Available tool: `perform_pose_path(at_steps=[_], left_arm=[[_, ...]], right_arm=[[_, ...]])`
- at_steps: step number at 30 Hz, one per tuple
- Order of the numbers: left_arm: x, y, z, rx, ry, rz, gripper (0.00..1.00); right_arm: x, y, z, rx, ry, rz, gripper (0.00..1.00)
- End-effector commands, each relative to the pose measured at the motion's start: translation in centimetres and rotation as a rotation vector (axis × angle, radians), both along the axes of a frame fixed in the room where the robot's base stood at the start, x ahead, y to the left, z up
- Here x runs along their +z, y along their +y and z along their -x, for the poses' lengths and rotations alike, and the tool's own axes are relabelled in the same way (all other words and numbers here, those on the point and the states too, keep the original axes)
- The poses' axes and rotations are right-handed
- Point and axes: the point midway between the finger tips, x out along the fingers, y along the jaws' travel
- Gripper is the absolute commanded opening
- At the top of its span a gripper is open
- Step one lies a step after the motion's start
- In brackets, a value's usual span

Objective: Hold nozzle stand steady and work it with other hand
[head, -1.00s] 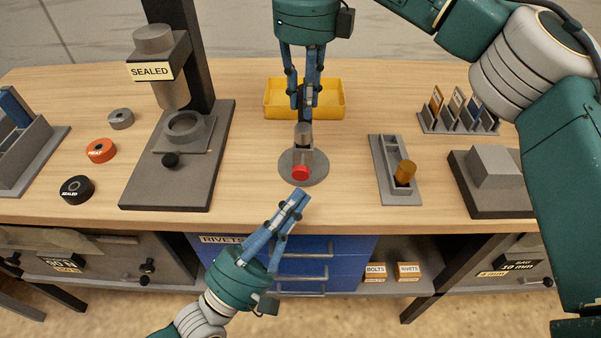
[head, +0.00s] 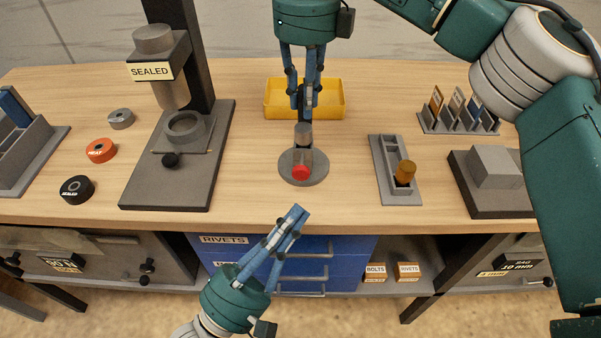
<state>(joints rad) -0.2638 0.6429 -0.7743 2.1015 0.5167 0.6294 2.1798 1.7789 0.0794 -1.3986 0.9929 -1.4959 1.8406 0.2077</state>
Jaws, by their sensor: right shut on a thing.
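The nozzle stand has a round grey base (head: 303,178) on the table, with a short upright grey post and a red round knob (head: 300,173) facing me. My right gripper (head: 304,122) reaches down from above, its fingers shut on the top of the post. The fingers hide the top part they hold. The stand looks upright, with its base flat on the table. My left gripper (head: 296,213) is below the stand in the picture, in front of the table's front edge. Its fingertips are together, point up toward the red knob, and are clear of it.
A yellow tray (head: 274,113) stands behind the stand. A press marked SEALED (head: 134,190) is on the left, with several ring-shaped parts beyond it. On the right are a grey holder (head: 379,160) with an orange-brown knob, a slotted rack (head: 440,127) and a grey block (head: 495,165).

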Motion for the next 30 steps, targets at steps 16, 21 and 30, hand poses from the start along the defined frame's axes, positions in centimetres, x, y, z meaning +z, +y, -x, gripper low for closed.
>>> perform_pose_path(at_steps=[16, 21, 30], left_arm=[[0.0, 0.0, 0.0, 0.0, 0.0, 0.0, 0.0], [0.0, 0.0, 0.0, 0.0, 0.0, 0.0, 0.0], [0.0, 0.0, 0.0, 0.0, 0.0, 0.0, 0.0]], right_arm=[[0.0, 0.0, 0.0, 0.0, -0.001, -0.001, 0.43], [1.3, 0.0, -0.1, -0.002, -0.003, -0.001, 0.43], [7.5, 0.1, 0.0, -0.003, -0.004, -0.001, 0.43]])
